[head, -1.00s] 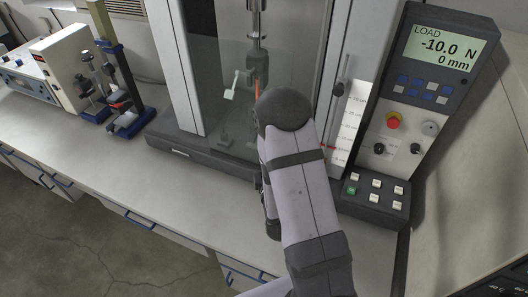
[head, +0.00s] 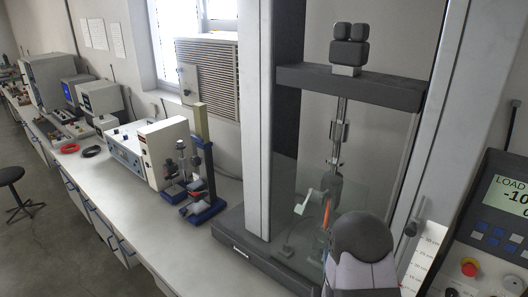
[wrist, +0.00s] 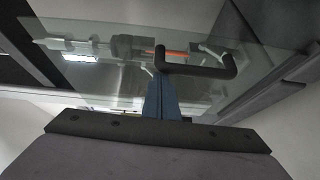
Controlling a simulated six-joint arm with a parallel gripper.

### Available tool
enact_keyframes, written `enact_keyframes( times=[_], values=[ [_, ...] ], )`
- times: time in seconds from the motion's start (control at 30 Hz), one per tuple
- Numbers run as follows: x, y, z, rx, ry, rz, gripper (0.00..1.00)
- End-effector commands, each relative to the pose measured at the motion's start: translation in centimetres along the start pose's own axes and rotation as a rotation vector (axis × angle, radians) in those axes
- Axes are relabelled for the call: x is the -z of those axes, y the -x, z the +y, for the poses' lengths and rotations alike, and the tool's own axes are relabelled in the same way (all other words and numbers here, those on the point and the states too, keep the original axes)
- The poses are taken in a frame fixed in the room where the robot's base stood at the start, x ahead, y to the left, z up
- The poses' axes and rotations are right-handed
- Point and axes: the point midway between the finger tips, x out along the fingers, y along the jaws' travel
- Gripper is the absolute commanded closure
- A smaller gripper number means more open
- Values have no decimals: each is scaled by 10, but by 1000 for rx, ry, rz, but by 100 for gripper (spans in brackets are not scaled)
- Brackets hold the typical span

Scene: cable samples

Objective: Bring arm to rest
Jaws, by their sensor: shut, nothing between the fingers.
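My arm (head: 362,272) shows at the bottom of the head view, raised in front of the test machine (head: 258,120). My gripper is hidden behind it there. In the wrist view my gripper (wrist: 160,80) is shut, its blue fingers together and empty. A black bar handle (wrist: 205,72) on a clear shield (wrist: 265,62) shows right by the fingertips. I cannot tell whether they touch. Behind the shield are the machine's metal grips and an orange piece (head: 327,213), which also shows in the wrist view (wrist: 165,53).
A control panel (head: 497,235) stands at the right, its display partly cut off. Left of the machine are a blue stand (head: 204,205), a cream instrument box (head: 165,150) and red and black cable coils (head: 69,149). The bench front (head: 140,235) is clear. A stool (head: 12,180) stands at far left.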

Motion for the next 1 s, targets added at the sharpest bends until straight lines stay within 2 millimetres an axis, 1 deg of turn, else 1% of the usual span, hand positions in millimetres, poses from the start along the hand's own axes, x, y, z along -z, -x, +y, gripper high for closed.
enact_keyframes(
  times=[0.17,0.33,0.47,0.53,0.67,0.77,0.87,0.97,1.0],
  values=[
    [6,-5,-14,93,-102,7,100],
    [15,-6,-38,254,-264,-2,100],
    [24,0,-58,409,-411,-32,100],
    [29,8,-68,499,-490,-61,100],
    [36,29,-85,665,-628,-138,100],
    [41,50,-95,788,-722,-216,100],
    [43,76,-102,903,-804,-314,100],
    [43,105,-106,1008,-875,-430,100],
    [42,118,-107,1047,-898,-480,100]
  ],
)
